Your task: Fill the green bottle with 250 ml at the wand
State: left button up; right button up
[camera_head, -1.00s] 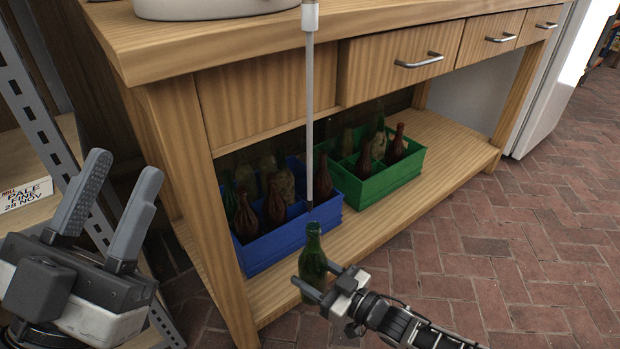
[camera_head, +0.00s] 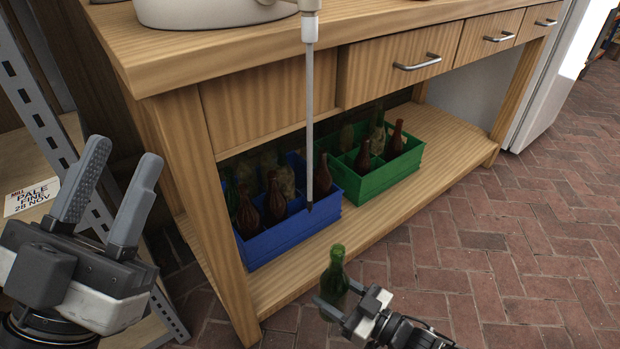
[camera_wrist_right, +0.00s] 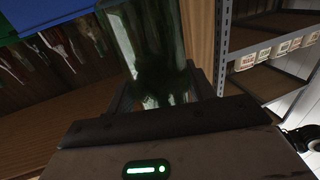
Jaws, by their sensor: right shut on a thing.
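The green bottle (camera_head: 335,279) is held upright, leaning slightly, in front of the lower shelf. My right gripper (camera_head: 338,302) is shut around its body; the bottle also fills the upper middle of the right wrist view (camera_wrist_right: 153,50). The wand (camera_head: 309,125) hangs down from a pale fitting at the bench top, its dark tip above and left of the bottle's mouth. Bottle and wand are apart. Any liquid in the bottle cannot be made out. My left gripper (camera_head: 108,200) is open and empty at the lower left.
A blue crate (camera_head: 290,232) and a green crate (camera_head: 385,178) with dark bottles stand on the bench's lower shelf (camera_head: 440,150). A bench leg (camera_head: 222,240) and a metal rack (camera_head: 40,125) are at left. Brick floor (camera_head: 500,270) is clear at right.

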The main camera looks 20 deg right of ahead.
jog(key=shift+s+d+p, duration=0.35)
jog(key=shift+s+d, duration=0.1)
jog(key=shift+s, duration=0.8)
jog(key=shift+s+d+p, duration=0.4)
jog(key=shift+s+d, duration=0.1)
jog(key=shift+s, duration=0.8)
jog(key=shift+s+d+p, duration=0.35)
jog(key=shift+s+d, duration=0.1)
jog(key=shift+s, duration=0.8)
jog(key=shift+s, duration=0.1)
